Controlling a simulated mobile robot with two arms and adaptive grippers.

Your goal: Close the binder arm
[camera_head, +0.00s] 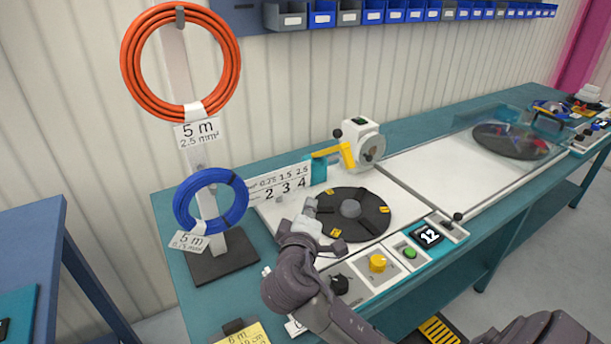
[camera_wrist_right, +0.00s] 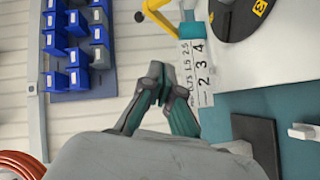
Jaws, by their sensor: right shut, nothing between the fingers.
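The yellow arm (camera_head: 343,153), which I take for the binder arm, reaches left from the white crank unit (camera_head: 362,142) at the back of the bench, towards a teal block (camera_head: 319,171). The yellow piece also shows at the top of the right wrist view (camera_wrist_right: 155,15), beside the teal block. I cannot tell whether the arm is fully open or partly closed. My right gripper (camera_head: 318,224) is over the near left part of the black turntable (camera_head: 352,234), apart from the yellow arm. Its fingers (camera_wrist_right: 160,82) are together and empty. My left gripper is out of view.
A number board (camera_head: 281,187) stands left of the turntable. A stand with an orange coil (camera_head: 136,78) and a blue coil (camera_head: 181,207) is at the left. Control knobs and a green button (camera_head: 410,253) line the front edge. White bench surface (camera_head: 450,167) lies clear to the right.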

